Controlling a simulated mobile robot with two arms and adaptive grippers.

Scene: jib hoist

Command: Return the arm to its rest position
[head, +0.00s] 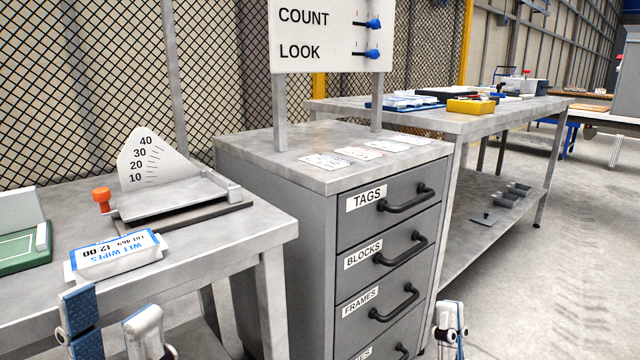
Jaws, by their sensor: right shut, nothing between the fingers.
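My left gripper (112,310) is at the bottom left, in front of the left table's edge. Its blue-padded finger and its pale finger stand apart, with nothing seen between them. My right gripper (450,318) is at the bottom, right of the grey drawer cabinet (282,250). It is small in view, its fingers are together and it holds nothing. Both arms are mostly out of the frame below.
The left table (230,245) bears a wipes box (115,255), a device with a numbered dial (150,165) and a green item (25,245). A long bench (455,121) stands behind. Floor (560,270) at right is clear.

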